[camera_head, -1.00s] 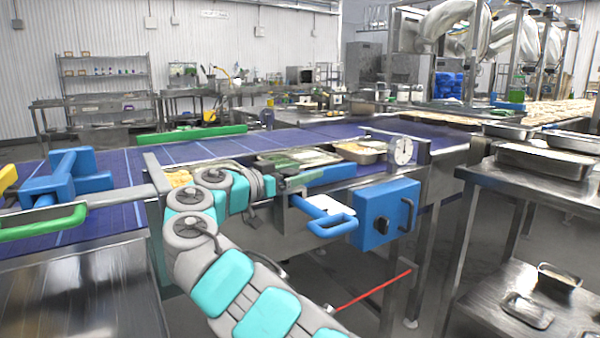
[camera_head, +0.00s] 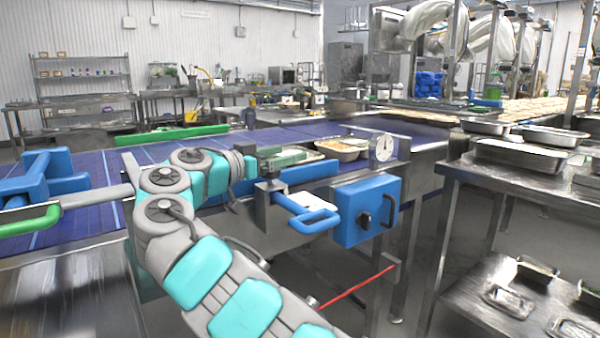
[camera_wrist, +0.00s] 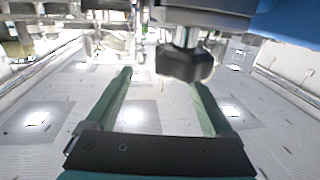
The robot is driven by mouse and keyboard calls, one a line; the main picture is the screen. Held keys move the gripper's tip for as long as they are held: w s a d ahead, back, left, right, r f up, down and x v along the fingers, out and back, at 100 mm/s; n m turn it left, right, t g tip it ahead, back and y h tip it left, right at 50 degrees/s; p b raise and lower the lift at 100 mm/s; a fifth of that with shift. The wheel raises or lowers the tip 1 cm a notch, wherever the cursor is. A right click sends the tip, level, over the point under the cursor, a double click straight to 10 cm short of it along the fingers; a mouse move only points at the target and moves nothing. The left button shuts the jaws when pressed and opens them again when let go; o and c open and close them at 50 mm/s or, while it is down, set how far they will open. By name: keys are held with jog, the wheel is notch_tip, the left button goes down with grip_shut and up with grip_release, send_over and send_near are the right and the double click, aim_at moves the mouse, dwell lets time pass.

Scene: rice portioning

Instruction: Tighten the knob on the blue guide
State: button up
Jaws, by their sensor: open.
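The blue guide (camera_head: 312,174) is a long rail along the near edge of the conveyor, beyond my teal and grey arm in the head view. In the wrist view a blue part (camera_wrist: 295,20), likely the guide, fills the upper right corner. A black lobed knob (camera_wrist: 185,66) on a short metal shaft shows at the top centre there. My gripper (camera_wrist: 160,80) is open, with its two green fingers apart. The knob appears between and above the fingertips, nearer the right finger. I cannot tell whether they touch.
A blue box with a black handle (camera_head: 365,211) and a blue loop handle (camera_head: 314,219) stick out from the conveyor's near side. A dial (camera_head: 384,148) stands above the box. Steel tables with trays (camera_head: 525,156) stand at the right. A red rod (camera_head: 357,287) sits low in front.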

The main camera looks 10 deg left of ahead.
jog(key=shift+s+d+r+b, duration=0.1)
jog(key=shift+s+d+b, duration=0.6)
jog(key=shift+s+b, duration=0.5)
jog(key=shift+s+d+r+b, duration=0.1)
jog(key=shift+s+d+b, duration=0.75)
jog(key=shift+s, duration=0.7)
jog(key=shift+s+d+r+b, duration=0.1)
jog(key=shift+s+d+b, duration=0.5)
jog(key=shift+s+b, duration=0.65)
jog(key=shift+s+d+r+b, duration=0.1)
jog(key=shift+s+d+b, duration=0.25)
jog(key=shift+s, duration=0.45)
jog(key=shift+s+d+r+b, duration=0.1)
jog(key=shift+s+d+b, duration=0.1)
jog(key=shift+s+d, duration=0.45)
jog(key=shift+s+d+r+b, duration=0.1)
jog(key=shift+s+d+b, duration=0.15)
jog(key=shift+s, duration=0.65)
jog(key=shift+d, duration=0.1)
